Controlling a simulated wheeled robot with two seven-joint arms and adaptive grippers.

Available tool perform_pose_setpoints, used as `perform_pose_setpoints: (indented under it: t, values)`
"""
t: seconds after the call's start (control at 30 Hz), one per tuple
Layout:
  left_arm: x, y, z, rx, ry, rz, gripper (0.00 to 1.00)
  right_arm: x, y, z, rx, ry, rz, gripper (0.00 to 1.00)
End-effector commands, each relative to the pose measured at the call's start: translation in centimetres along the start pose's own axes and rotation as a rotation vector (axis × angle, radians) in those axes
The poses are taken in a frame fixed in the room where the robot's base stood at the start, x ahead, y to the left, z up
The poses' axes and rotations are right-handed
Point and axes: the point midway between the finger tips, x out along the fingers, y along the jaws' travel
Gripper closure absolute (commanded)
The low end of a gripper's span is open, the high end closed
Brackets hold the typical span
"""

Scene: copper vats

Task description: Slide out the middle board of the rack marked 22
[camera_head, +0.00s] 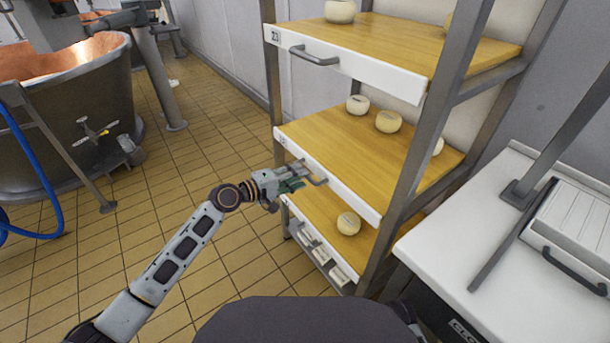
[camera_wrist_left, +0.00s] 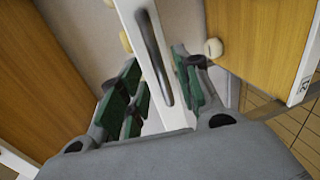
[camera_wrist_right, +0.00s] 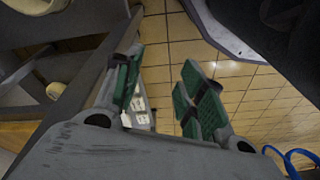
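The rack (camera_head: 446,115) holds three wooden boards with white fronts. The top board (camera_head: 400,38) is marked 23. The middle board (camera_head: 350,145) has a small label, too small to read surely in the head view, and a grey handle (camera_head: 319,180). My left gripper (camera_head: 304,175) is at this handle. In the left wrist view the handle (camera_wrist_left: 153,60) lies between its green-padded fingers (camera_wrist_left: 162,92), which stand apart on either side of the white front. My right gripper (camera_wrist_right: 166,90) is open and empty in the right wrist view; it is hidden in the head view.
Pale cheeses (camera_head: 388,121) sit on the middle board, and one cheese (camera_head: 348,223) is on the lower board. A white counter (camera_head: 470,260) stands right of the rack. A copper vat (camera_head: 70,110) is at the left. Tiled floor (camera_head: 215,130) lies open between.

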Motion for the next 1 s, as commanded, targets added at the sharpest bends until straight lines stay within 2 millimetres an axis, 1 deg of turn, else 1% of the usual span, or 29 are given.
perform_pose_setpoints:
  t: [0.1,0.3,0.5,0.73,0.77,1.0]
  values:
    - [1.4,0.0,0.0,0.0,0.0,0.001,0.67,-0.3,-0.1,-0.2,0.0,0.006,-0.002,0.6]
    - [3.0,0.0,0.0,0.0,0.0,0.001,0.67,-0.7,-0.1,-0.5,-0.001,0.016,-0.003,0.6]
    - [3.6,0.0,0.0,0.001,0.001,-0.001,0.67,-1.0,-0.2,-0.7,-0.002,0.025,-0.004,0.6]
    - [3.6,0.0,0.0,0.001,0.0,-0.001,0.67,-0.9,-0.2,-0.5,-0.002,0.021,-0.004,0.6]
    - [3.6,0.0,0.0,0.001,0.0,-0.001,0.68,-0.9,-0.2,-0.5,-0.002,0.02,-0.004,0.6]
    - [3.6,0.0,0.0,0.001,0.0,-0.001,0.99,-0.7,-0.2,-0.3,-0.002,0.015,-0.004,0.6]
